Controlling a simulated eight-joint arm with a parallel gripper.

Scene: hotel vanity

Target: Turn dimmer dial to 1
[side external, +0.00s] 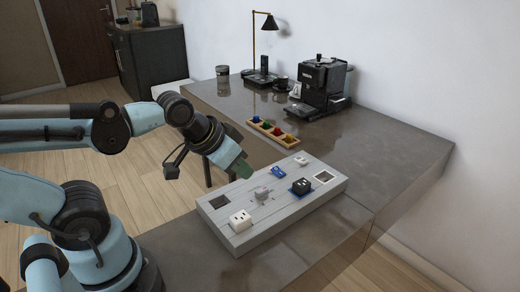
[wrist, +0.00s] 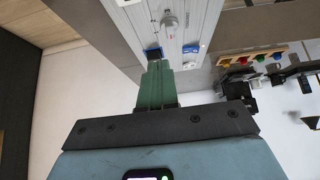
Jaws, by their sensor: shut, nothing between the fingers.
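The dimmer dial (side external: 263,193) looks like a pale grey knob near the middle left of a grey panel (side external: 285,212) on the counter. A round pale knob (wrist: 169,21), likely the same dial, shows near the top of the wrist view; its setting is too small to read. My gripper (side external: 243,170) has green fingers and is shut and empty. It hangs near the panel's back left edge, apart from the dial. In the wrist view its fingers (wrist: 156,70) point toward the panel (wrist: 195,25), below the knob.
The panel also carries a white socket (side external: 240,219), a black block (side external: 301,186) and a blue part (side external: 278,171). A wooden rack with coloured pieces (side external: 273,133) lies behind it. A coffee machine (side external: 322,85) and lamp (side external: 264,45) stand farther back. Counter right of the panel is clear.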

